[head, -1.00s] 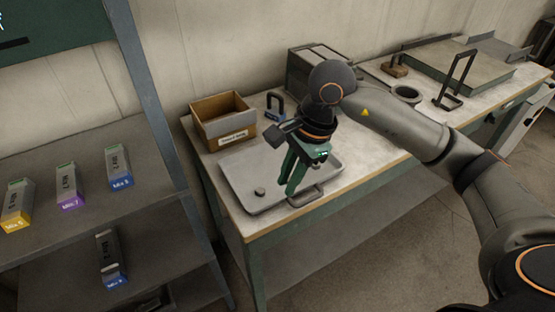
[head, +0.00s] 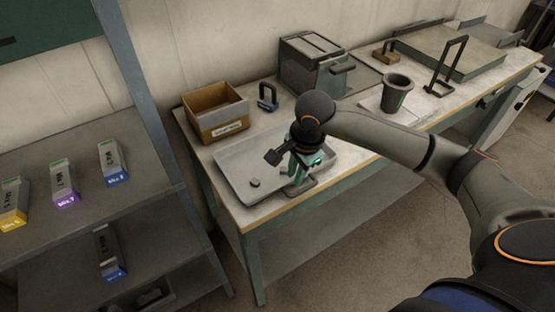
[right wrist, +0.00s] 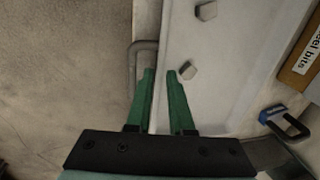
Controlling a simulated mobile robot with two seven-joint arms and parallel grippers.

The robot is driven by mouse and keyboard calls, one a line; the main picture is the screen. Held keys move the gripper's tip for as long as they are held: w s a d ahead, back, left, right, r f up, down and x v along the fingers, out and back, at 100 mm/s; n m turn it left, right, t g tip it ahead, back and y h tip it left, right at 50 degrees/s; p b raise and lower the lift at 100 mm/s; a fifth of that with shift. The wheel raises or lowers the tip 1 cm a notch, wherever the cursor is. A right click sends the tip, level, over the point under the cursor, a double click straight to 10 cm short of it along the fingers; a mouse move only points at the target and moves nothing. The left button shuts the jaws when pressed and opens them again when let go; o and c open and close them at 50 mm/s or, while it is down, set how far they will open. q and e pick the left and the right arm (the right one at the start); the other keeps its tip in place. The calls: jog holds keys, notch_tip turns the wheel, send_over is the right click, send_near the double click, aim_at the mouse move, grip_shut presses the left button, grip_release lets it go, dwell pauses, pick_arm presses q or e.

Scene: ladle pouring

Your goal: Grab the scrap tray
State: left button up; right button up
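The scrap tray (head: 232,160) is a shallow light grey tray with raised rims, lying on the workbench. A bar handle (head: 300,187) stands out from its near side. A small grey chunk (head: 255,183) lies in it; the right wrist view shows two chunks in the tray (right wrist: 210,75). My right gripper (head: 292,178) has green fingers and points down at the handle side of the tray. In the right wrist view its fingers (right wrist: 160,74) are apart, with the tray's rim showing between the tips and the handle (right wrist: 134,62) beside the left finger. My left gripper is out of view.
A cardboard box (head: 215,115) with a label and a blue-and-black padlock-shaped item (head: 268,97) stand behind the tray. A dark cup (head: 397,92) and a metal box (head: 312,65) stand farther right. A shelf (head: 140,180) with labelled Mix packs is at the left.

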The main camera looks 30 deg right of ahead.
jog(key=shift+w+f, duration=0.2)
jog(key=shift+f, duration=0.6)
jog(key=shift+c, duration=0.3)
grip_shut()
jog(key=shift+r, duration=0.1)
dwell(0.4)
